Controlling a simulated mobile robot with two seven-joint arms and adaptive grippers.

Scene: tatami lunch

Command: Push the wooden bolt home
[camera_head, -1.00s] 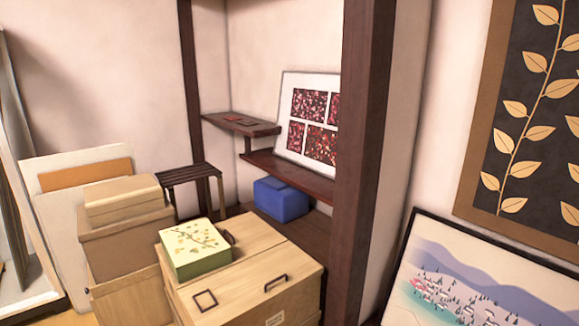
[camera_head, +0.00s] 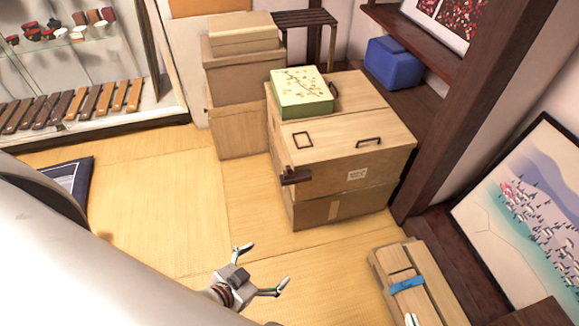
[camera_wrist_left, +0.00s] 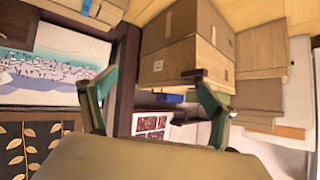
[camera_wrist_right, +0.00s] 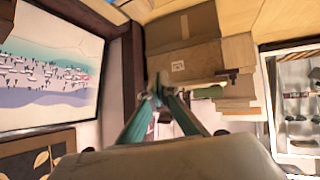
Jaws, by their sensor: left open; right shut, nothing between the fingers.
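The dark wooden bolt (camera_head: 296,175) sits at the left front corner of the pale wooden chest (camera_head: 340,172), and one end seems to stick out past the chest's left edge. It also shows in the left wrist view (camera_wrist_left: 194,75), partly by a finger, and in the right wrist view (camera_wrist_right: 227,75). My left gripper (camera_head: 262,268) is open and empty, over the tatami, nearer to me than the chest and apart from the bolt. My right gripper (camera_wrist_right: 160,88) is shut and empty; only a tip shows at the bottom of the head view (camera_head: 411,320).
A green patterned box (camera_head: 300,95) lies on the chest lid. Stacked boxes (camera_head: 240,75) stand behind left. A wooden case with a blue band (camera_head: 408,285) lies on the floor at right, near a dark post (camera_head: 450,120). Tatami (camera_head: 170,190) is clear in front.

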